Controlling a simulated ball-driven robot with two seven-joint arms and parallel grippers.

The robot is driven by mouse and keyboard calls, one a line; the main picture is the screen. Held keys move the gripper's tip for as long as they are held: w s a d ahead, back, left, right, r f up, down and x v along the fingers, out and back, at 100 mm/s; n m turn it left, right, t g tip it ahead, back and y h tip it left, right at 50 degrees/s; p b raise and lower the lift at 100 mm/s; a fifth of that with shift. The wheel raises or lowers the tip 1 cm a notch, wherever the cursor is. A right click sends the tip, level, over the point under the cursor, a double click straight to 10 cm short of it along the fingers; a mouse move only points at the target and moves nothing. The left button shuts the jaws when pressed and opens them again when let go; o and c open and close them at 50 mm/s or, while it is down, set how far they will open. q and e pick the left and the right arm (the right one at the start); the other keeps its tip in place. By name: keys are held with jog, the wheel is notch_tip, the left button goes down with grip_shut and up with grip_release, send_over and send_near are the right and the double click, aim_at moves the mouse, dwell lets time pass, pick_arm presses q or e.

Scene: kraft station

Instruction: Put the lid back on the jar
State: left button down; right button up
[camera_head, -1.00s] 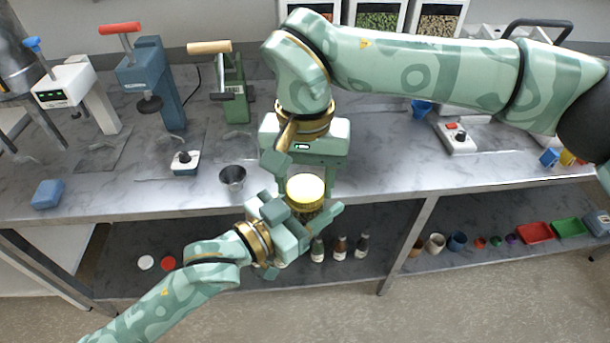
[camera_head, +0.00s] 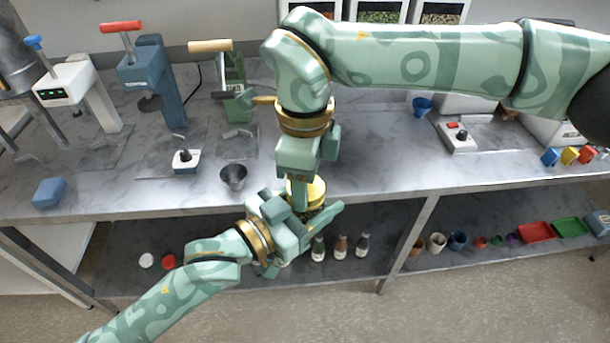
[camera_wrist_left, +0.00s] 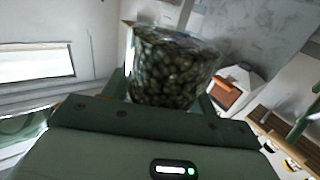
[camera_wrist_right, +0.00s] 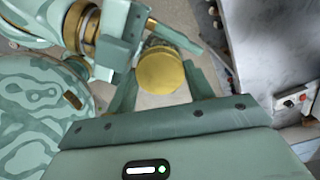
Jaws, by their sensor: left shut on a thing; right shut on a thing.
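The gold lid (camera_head: 317,190) is at the top of the jar in the head view, partly covered by my right gripper (camera_head: 303,196). The right wrist view shows the lid's round top (camera_wrist_right: 160,72) between the fingers of that gripper, which is shut on it. The jar (camera_wrist_left: 172,70) is clear with dark green contents, and my left gripper (camera_head: 313,217) is shut around it. A little of the jar (camera_wrist_right: 155,42) shows beside the lid in the right wrist view. I cannot tell whether the lid is fully seated on the rim.
The jar is held in front of the bench edge (camera_head: 390,190), above the lower shelf. A dark metal cup (camera_head: 233,177) stands left on the bench. Several small bottles (camera_head: 340,247) stand on the shelf below. Presses (camera_head: 155,85) line the back left.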

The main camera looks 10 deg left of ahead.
jog(key=o, duration=0.9)
jog(key=shift+o, duration=0.2)
jog(key=shift+r, duration=0.1)
jog(key=shift+r, duration=2.2)
jog(key=shift+c, duration=0.4)
